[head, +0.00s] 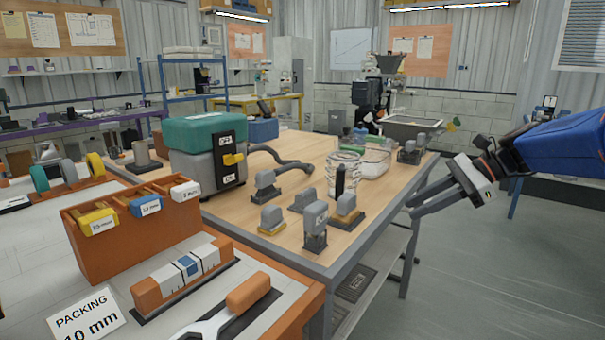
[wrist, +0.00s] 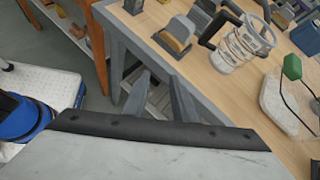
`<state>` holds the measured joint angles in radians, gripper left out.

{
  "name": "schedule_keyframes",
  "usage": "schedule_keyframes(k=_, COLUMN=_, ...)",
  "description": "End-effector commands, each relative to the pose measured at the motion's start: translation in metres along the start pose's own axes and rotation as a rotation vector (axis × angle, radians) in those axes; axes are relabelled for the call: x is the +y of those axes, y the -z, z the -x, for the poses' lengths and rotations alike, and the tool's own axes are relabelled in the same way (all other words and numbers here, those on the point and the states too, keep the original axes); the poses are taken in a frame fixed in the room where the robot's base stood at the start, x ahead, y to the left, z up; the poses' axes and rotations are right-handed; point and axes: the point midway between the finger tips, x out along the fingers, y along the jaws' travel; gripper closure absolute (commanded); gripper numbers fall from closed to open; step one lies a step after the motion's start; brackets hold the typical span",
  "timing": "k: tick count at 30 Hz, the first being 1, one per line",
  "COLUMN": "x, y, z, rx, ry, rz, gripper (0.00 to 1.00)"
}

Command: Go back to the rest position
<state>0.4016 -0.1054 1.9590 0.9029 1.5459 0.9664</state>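My gripper (head: 410,209) hangs in the air off the right side of the wooden table (head: 385,195), apart from everything on it. Its two grey fingers point left and slightly down, with a gap between them. In the wrist view my gripper (wrist: 160,76) shows both fingers apart over the table's grey edge (wrist: 165,52), with nothing between them. My blue arm reaches in from the right of the head view.
A feeder box (head: 207,148) with a green lid stands on the table. An orange rack (head: 135,230) stands front left. The floor (head: 480,270) at right is clear.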

Motion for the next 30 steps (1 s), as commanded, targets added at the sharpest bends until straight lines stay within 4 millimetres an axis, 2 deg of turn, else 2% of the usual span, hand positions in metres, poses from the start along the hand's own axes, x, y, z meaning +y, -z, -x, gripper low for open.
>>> schedule_keyframes(k=4, x=0.044, y=-0.002, z=-0.02, rx=0.118, ry=-0.041, rz=0.163, gripper=0.75)
schedule_keyframes(k=8, x=0.088, y=0.005, z=-0.035, rx=0.236, ry=-0.091, rz=0.341, gripper=0.75)
schedule_keyframes(k=18, x=0.189, y=0.04, z=-0.053, rx=0.518, ry=-0.262, rz=0.849, gripper=0.75)
schedule_keyframes(k=24, x=0.236, y=0.067, z=-0.053, rx=0.665, ry=-0.386, rz=1.167, gripper=0.75)
schedule_keyframes(k=30, x=0.267, y=0.091, z=-0.05, rx=0.78, ry=-0.506, rz=1.443, gripper=0.75)
